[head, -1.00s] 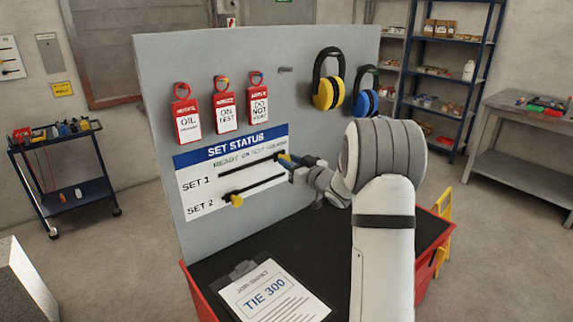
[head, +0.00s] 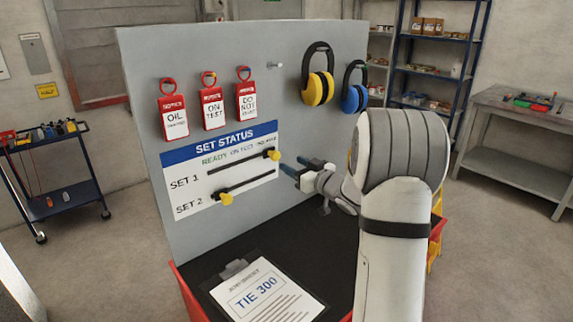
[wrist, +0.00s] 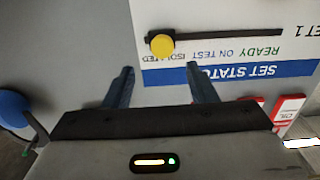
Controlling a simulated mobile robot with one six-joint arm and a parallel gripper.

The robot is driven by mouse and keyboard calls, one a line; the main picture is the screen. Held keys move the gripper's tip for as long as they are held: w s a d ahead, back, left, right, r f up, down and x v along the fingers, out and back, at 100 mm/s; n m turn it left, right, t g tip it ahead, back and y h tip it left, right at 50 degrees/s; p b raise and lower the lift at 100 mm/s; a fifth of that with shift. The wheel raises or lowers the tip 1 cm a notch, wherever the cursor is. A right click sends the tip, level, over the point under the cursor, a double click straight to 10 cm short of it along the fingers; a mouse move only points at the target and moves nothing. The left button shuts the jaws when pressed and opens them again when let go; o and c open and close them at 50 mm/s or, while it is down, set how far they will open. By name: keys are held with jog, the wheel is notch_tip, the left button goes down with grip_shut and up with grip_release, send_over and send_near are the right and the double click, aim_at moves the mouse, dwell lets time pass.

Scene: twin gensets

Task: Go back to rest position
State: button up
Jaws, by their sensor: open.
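My gripper (head: 302,170) is open and empty, a little to the right of the SET STATUS board (head: 262,131) and apart from it. In the wrist view its two blue-grey fingers (wrist: 160,88) stand wide apart with nothing between them. The yellow SET 1 knob (head: 273,154) is at the right end of its slot, by the ISOLATED label; it also shows just beyond the fingers in the wrist view (wrist: 162,45). The yellow SET 2 knob (head: 226,198) is near the left end of its slot.
Red tags (head: 212,107) and yellow (head: 318,86) and blue (head: 354,96) ear defenders hang on the grey panel. A TIE 300 clipboard (head: 262,290) lies on the black top below. A workbench (head: 520,105) is at right, a dark blue cart (head: 62,195) at left.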

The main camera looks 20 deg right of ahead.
jog(key=shift+s+d, duration=0.25)
jog(key=shift+s, duration=0.4)
